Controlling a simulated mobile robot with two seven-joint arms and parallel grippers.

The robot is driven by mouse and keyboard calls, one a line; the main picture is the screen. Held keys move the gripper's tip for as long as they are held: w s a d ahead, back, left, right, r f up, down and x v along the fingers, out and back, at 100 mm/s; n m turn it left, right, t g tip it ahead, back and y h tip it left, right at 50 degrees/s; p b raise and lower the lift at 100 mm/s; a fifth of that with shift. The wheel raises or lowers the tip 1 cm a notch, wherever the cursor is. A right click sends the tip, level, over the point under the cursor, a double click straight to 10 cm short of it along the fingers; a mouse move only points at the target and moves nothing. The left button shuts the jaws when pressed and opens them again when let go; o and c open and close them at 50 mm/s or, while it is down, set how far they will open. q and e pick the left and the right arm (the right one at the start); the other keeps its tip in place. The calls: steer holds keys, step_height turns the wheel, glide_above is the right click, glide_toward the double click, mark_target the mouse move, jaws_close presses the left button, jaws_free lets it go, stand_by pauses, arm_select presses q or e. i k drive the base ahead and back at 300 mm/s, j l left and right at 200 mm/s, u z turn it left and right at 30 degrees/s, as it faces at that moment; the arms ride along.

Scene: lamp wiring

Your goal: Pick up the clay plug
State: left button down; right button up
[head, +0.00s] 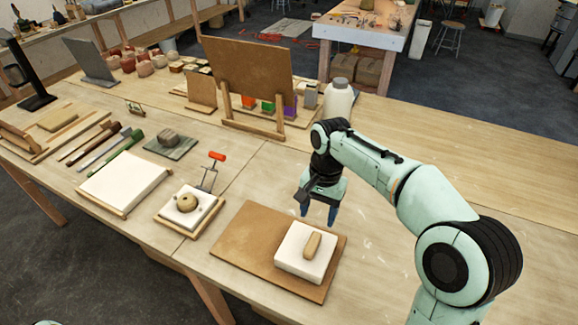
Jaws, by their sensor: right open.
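A tan, oblong piece that looks like the clay plug (313,245) lies on a white block (291,262). The block sits on a brown board (245,247) near the front of the table. My right gripper (318,212) points down above the back part of this board, its two blue fingertips apart with nothing between them. In the picture it is just above the plug and does not touch it. My left gripper is out of view.
Left of the board, a round tan piece with a hole (187,202) sits on a small white block, with a red-handled clamp (215,160) behind it. A white bottle (338,100) and an upright brown panel (246,70) stand farther back. The table's right side is mostly clear.

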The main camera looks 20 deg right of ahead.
mark_target(187, 204)
steer(key=k+j, duration=0.8)
steer(key=j, duration=0.1)
